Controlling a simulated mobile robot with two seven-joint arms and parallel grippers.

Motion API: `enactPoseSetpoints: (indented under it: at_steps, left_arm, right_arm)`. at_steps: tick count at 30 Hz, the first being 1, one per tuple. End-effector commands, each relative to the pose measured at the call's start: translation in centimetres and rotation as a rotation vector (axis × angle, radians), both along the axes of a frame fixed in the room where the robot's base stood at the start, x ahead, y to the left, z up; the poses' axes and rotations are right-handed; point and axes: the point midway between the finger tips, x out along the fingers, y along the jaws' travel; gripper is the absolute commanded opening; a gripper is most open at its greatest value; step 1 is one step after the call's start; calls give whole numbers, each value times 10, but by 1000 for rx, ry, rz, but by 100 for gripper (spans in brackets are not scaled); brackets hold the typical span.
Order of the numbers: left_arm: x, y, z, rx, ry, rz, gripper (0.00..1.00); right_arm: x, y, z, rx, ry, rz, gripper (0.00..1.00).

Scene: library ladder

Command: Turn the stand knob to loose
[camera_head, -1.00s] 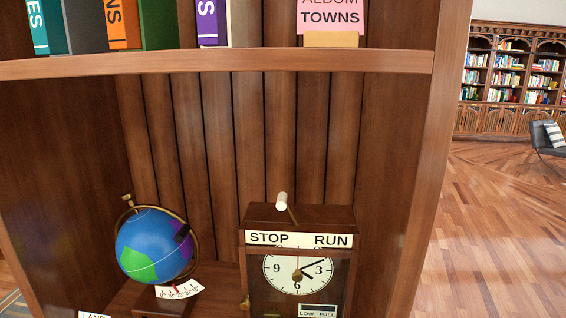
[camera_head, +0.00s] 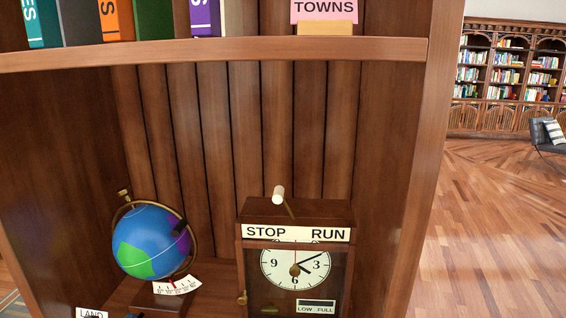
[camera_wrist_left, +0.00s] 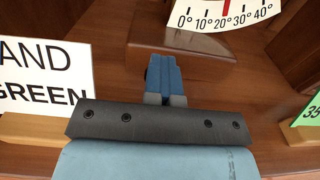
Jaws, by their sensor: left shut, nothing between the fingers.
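A blue and green globe (camera_head: 151,241) sits in a brass ring on a wooden stand base (camera_head: 150,300) in the lower left of the head view. A brass knob (camera_head: 124,195) is at the ring's upper left end; I cannot tell whether it is the stand knob, and no "loose" mark is readable. A white degree scale (camera_head: 177,285) hangs below the globe; in the left wrist view the scale (camera_wrist_left: 224,12) shows a red mark near 20°. My left gripper (camera_wrist_left: 164,68) is shut and empty, pointing at the stand's base. Contact with the base is unclear. My right gripper is not in view.
A wooden clock (camera_head: 295,267) marked STOP and RUN stands right of the globe. A LAND sign (camera_head: 91,313) is at the lower left; the sign (camera_wrist_left: 45,75) is left of my gripper in the wrist view. A shelf board (camera_head: 215,53) crosses above.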

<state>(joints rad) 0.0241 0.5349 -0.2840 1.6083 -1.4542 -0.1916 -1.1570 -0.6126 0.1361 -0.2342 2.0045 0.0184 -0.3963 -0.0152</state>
Motion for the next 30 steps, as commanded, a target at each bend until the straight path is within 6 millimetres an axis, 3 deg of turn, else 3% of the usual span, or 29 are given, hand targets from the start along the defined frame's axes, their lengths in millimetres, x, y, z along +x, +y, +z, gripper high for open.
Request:
enactPoseSetpoints:
  at_steps: [1, 17, 30]
  left_arm:
    - [7, 12, 9, 9, -18, 24, 0]
    - [4, 13, 18, 6, -20, 22, 0]
    - [-48, 12, 13, 1, -13, 12, 0]
  right_arm:
    - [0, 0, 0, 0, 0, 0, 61]
    - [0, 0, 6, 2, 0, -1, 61]
    - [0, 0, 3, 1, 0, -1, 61]
